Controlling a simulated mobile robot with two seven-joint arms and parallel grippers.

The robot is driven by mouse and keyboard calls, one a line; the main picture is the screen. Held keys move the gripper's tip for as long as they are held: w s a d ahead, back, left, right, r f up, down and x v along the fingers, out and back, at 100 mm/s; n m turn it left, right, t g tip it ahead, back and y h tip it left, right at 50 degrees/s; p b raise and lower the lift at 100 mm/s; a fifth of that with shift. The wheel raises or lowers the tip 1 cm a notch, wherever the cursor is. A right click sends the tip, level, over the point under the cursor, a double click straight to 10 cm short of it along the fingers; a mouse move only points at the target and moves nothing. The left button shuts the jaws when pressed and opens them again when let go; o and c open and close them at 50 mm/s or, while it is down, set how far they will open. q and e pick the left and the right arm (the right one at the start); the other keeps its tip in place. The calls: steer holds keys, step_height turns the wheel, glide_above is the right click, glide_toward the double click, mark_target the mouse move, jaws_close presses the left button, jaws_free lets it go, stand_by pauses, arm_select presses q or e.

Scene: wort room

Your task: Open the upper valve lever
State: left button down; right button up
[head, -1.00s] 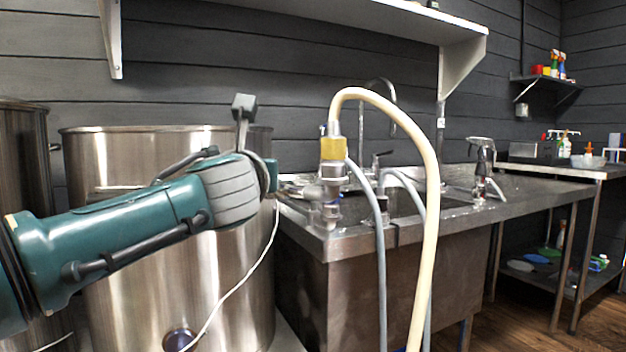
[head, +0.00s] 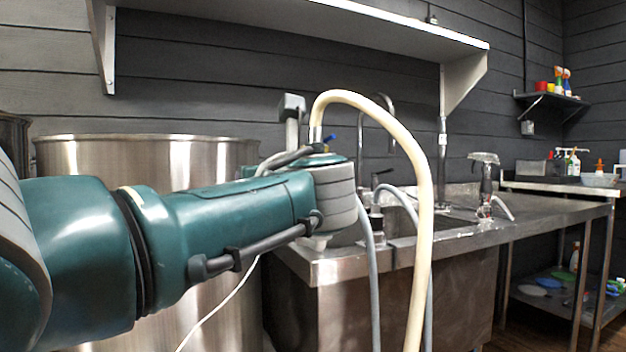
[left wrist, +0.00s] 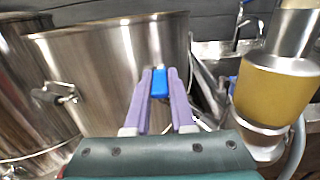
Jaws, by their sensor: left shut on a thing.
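In the left wrist view, my left gripper (left wrist: 159,76) has its two purple fingers shut on a blue lever handle (left wrist: 160,85), which sits between the fingertips in front of a steel kettle. A large yellow coupling (left wrist: 275,95) on a metal fitting stands close to the right of the fingers. A small blue tip (head: 330,137) shows above my left wrist in the head view; I cannot tell if it is the held handle. There my arm hides the fingers and most of the valve fitting. My right gripper is not in view.
A cream hose (head: 421,190) arches just right of my left wrist, with a grey hose (head: 368,240) hanging beside it. The steel kettle (head: 110,152) stands behind my arm. The steel sink bench (head: 530,215) extends right, holding a sprayer (head: 486,180). A white shelf (head: 330,20) hangs above.

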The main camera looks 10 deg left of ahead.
arm_select(q)
steer(key=c, duration=0.8)
jaws_free()
steer(key=shift+o, duration=0.2)
steer(key=shift+s+d+r+p, duration=0.1)
steer(key=shift+s+d+p, duration=0.25)
steer(key=shift+p, duration=0.1)
steer(key=p+v, duration=0.3)
steer(key=v, duration=0.6)
steer(key=shift+a, duration=0.1)
